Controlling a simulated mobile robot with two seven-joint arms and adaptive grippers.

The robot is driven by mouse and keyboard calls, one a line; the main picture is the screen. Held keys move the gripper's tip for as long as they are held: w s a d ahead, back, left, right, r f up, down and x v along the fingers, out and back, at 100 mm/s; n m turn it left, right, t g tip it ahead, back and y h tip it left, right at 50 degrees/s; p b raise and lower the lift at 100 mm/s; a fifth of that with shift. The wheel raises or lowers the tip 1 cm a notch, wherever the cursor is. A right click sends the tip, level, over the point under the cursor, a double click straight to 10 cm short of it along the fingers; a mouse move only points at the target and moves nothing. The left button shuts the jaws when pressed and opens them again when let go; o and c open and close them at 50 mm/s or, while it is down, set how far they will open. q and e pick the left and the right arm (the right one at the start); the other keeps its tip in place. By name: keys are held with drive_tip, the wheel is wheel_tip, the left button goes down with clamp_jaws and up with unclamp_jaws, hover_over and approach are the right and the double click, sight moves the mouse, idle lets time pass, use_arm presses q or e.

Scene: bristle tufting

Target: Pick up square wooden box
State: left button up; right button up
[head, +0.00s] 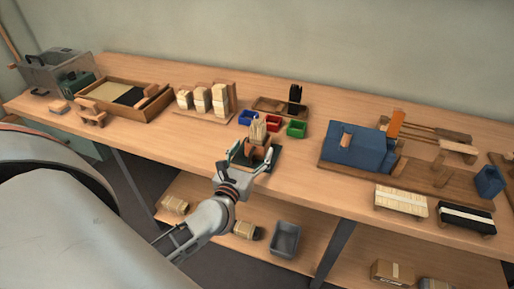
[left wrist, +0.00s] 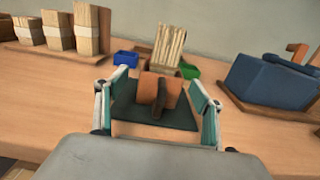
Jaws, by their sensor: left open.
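A small brown wooden box (head: 257,151) stands on a dark green mat near the front edge of the bench, with a pale bristle bundle (head: 258,131) upright at it; I cannot tell if the bundle is inside or behind it. In the left wrist view the box (left wrist: 152,91) is orange-brown with a dark upright strip on its front, and sits between my fingers. My left gripper (head: 250,161) is open, with one finger to each side of the box and a visible gap on both sides. My right gripper is not in view.
Blue (head: 247,118), red (head: 273,121) and green (head: 297,129) bins stand just behind the box. Banded bristle bundles (head: 202,100) stand to the left. A blue machine (head: 357,147) stands to the right. A lower shelf holds a grey bin (head: 285,239).

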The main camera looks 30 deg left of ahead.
sight(254, 147)
use_arm(q)
drive_tip(key=x, duration=0.4)
drive_tip(key=shift+w+d, duration=0.1)
drive_tip(key=shift+w, duration=0.1)
drive_tip(key=shift+r, duration=0.1)
drive_tip(key=c, duration=1.3)
